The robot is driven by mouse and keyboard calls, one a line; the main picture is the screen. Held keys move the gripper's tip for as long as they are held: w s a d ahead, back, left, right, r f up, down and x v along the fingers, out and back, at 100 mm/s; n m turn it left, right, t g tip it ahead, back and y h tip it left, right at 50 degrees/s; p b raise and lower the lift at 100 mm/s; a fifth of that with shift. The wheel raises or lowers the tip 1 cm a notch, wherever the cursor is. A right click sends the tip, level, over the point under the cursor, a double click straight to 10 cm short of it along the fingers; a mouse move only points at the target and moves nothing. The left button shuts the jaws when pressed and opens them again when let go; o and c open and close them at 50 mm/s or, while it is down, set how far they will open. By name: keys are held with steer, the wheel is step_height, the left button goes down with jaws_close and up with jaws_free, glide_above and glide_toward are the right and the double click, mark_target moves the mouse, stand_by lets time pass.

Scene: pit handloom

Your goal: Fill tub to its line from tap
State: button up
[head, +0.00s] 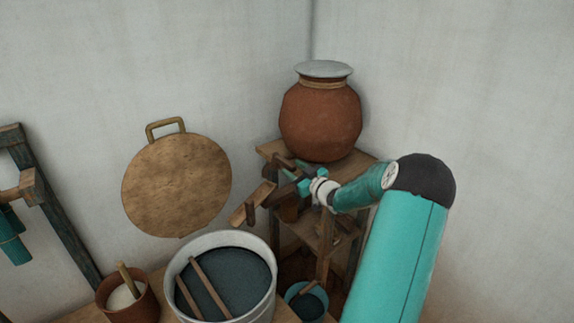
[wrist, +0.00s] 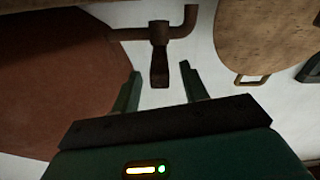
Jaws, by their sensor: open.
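A large pale tub (head: 270,300) stands at the bottom centre of the head view, with dark liquid and two wooden sticks across it. I cannot make out a fill line. A big clay pot (head: 320,120) with a pale lid sits on a wooden stand. In the wrist view the pot (wrist: 50,80) fills the left side, and a brown tap (wrist: 160,45) reaches out beside it. My gripper (wrist: 160,78) is open and empty, with the tap's handle between or just beyond its fingertips; contact is unclear. In the head view my gripper (head: 291,177) is below the pot, by the stand.
A wooden piece (head: 252,205) juts out between the stand (head: 325,240) and the tub. A small bucket (head: 307,300) with dark contents stands right of the tub. A clay cup (head: 128,298) is at its left. A round wooden board (head: 175,185) hangs on the wall.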

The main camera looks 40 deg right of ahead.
mark_target(287, 164)
steer(key=shift+w+d, duration=0.15)
steer(key=shift+w, duration=1)
steer(key=shift+w+d, duration=0.15)
steer(key=shift+w, duration=1)
jaws_close()
